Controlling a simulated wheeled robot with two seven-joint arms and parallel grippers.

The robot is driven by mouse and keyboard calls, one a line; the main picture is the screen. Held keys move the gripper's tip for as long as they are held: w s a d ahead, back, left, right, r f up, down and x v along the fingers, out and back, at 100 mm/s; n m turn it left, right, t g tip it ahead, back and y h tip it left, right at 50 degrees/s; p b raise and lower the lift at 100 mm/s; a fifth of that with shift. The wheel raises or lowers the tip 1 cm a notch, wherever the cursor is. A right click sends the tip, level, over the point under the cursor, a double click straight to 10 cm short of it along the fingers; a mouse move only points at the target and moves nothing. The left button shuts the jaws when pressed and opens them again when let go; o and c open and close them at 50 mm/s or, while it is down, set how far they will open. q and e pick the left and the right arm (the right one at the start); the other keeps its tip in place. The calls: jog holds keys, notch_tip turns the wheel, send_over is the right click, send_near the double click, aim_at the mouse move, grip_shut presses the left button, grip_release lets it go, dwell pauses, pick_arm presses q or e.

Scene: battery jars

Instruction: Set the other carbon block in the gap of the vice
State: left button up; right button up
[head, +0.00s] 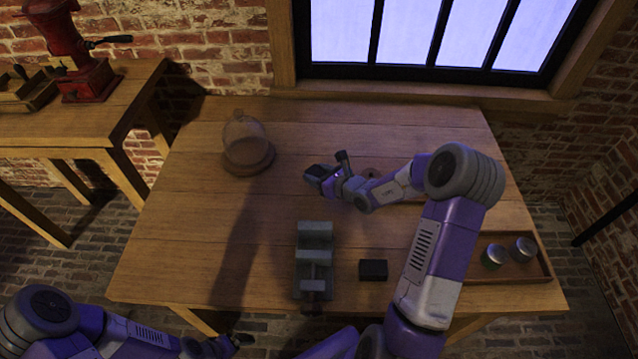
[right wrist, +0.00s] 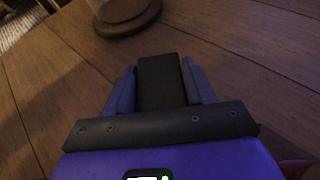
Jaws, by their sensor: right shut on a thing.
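The grey vice (head: 313,270) stands on the table near its front edge, with the gap between its jaws towards the back; I see no block in that gap. A dark carbon block (head: 373,270) lies on the table just right of the vice. My right gripper (head: 328,178) is above the middle of the table, behind the vice. It is shut on another dark block (right wrist: 160,78), which sits between its two fingers in the right wrist view. My left gripper (head: 238,342) is low at the front edge, too small and dark to tell its state.
A glass dome on a round wooden base (head: 250,168) stands at the back left. A wooden tray (head: 541,265) with two metal-topped jars (head: 493,257) is at the right. A round item (head: 372,174) is partly hidden behind my right arm. The table's left part is clear.

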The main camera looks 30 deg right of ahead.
jog(key=shift+f+b, duration=0.55)
jog(key=shift+f, duration=1.15)
jog(key=shift+f, duration=0.15)
jog(key=o, duration=1.2)
